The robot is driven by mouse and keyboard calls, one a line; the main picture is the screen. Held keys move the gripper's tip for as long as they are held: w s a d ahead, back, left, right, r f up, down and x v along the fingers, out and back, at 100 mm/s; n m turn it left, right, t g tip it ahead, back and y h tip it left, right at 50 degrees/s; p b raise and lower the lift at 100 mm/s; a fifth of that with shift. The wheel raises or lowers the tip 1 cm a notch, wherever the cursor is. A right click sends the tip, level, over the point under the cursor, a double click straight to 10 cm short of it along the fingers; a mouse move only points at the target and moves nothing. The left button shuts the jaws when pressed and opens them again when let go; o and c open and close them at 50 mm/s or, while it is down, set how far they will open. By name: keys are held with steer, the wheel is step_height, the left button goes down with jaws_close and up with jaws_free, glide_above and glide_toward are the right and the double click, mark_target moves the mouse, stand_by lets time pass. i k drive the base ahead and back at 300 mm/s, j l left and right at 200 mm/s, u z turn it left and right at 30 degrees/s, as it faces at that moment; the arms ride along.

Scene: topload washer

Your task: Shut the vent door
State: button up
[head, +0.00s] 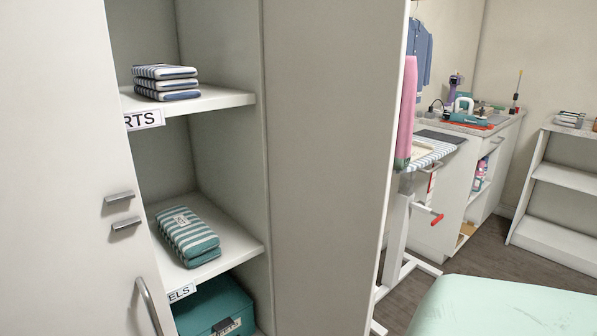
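I cannot make out a vent door for certain in the head view. A tall pale cabinet door or panel (60,170) fills the left side, with two short bar handles (122,211) and a curved handle (148,305) lower down. To its right, cabinet shelves stand uncovered. Another tall pale panel (330,160) stands right of the shelves; I cannot tell whether it is a door or a side wall. My gripper is not in view.
Folded striped cloths (165,82) and striped towels (187,236) lie on the shelves above a teal box (215,308). Behind are a striped ironing board (432,152), a counter (470,130) and a low white shelf (555,195). A pale green surface (505,308) fills the lower right.

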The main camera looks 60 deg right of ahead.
mark_target(334, 70)
steer(key=l+u, duration=0.25)
steer(key=l, duration=0.35)
steer(key=k+l+u, duration=0.2)
steer(key=l, duration=0.35)
steer(key=k+l, duration=0.1)
steer(key=l, duration=0.85)
steer(key=k+l, duration=0.15)
steer(key=l, duration=0.35)
steer(key=k+l+u, duration=0.1)
steer(key=l, duration=0.4)
steer(key=k+l+z, duration=0.2)
steer(key=k+l, duration=0.25)
steer(key=k+l+z, duration=0.15)
steer(key=k+l, duration=0.25)
steer(key=l, duration=0.2)
steer(key=j, duration=0.3)
steer(key=i+j, duration=0.15)
steer(key=j, duration=0.2)
